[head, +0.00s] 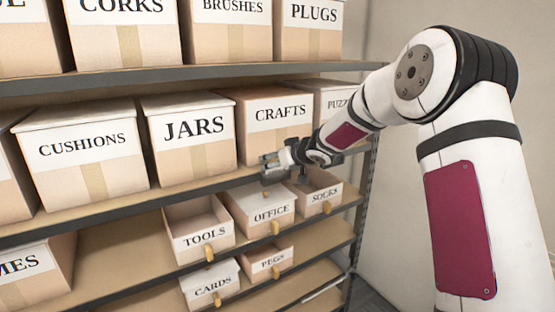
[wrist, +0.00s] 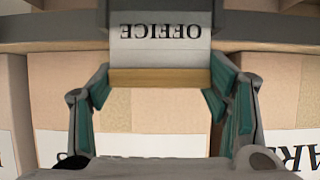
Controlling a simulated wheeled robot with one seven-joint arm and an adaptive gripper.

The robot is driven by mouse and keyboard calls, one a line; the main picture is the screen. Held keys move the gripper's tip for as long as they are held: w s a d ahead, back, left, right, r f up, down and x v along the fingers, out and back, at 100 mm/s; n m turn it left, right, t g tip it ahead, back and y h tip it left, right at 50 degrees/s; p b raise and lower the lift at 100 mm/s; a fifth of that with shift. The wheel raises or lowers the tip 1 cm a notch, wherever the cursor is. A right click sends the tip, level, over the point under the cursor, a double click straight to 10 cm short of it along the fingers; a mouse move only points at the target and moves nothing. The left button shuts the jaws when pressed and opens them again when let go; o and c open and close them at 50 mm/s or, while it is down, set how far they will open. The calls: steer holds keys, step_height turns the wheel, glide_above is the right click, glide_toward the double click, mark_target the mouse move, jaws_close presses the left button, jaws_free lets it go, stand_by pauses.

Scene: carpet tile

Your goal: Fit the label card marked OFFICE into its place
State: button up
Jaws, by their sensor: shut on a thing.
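The OFFICE label card (wrist: 160,33) is pale with dark letters and shows upside down in the wrist view. A tan strip (wrist: 160,78) runs along its edge nearest my fingers. My gripper (wrist: 160,90) is shut on this strip, with a teal pad at each end. In the head view my gripper (head: 278,168) is at the shelf edge in front of the CRAFTS box and hides the card. A dark holder (wrist: 160,5) borders the card's far edge; I cannot tell whether the card sits inside it. A small drawer marked OFFICE (head: 270,214) stands below my gripper.
The shelf (head: 110,212) carries the CUSHIONS, JARS (head: 192,130) and CRAFTS (head: 275,115) boxes close behind my gripper. Small drawers marked TOOLS (head: 204,238), SOCKS (head: 324,197), PEGS and CARDS are below. Free room lies right of the rack.

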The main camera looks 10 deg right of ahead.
steer(key=shift+f, duration=1.05)
stand_by(1.1)
steer(key=o, duration=1)
steer(key=shift+f, duration=0.15)
steer(key=shift+c, duration=0.2)
steer(key=shift+s, duration=0.1)
steer(key=s+d+r+m+g+h+b, duration=0.15)
steer(key=s+r, duration=0.25)
steer(key=s, duration=0.5)
steer(key=s+d+r+m+h, duration=0.1)
steer(key=s+d+r+h, duration=0.25)
steer(key=s, duration=0.55)
steer(key=s+d+r+m+g+h+b, duration=0.1)
steer(key=s+r+h, duration=0.1)
steer(key=s+r, duration=0.5)
steer(key=s+a+f+g+y, duration=0.1)
steer(key=s+a+f+g, duration=0.1)
steer(key=s, duration=0.9)
steer(key=s+a+f+g+y+b, duration=0.1)
steer(key=s+a+f, duration=0.3)
steer(key=s, duration=0.7)
step_height(320, 180, down, 2)
steer(key=shift+s+f+g+y, duration=0.2)
steer(key=shift+s+g+y, duration=0.15)
steer(key=shift+y, duration=0.35)
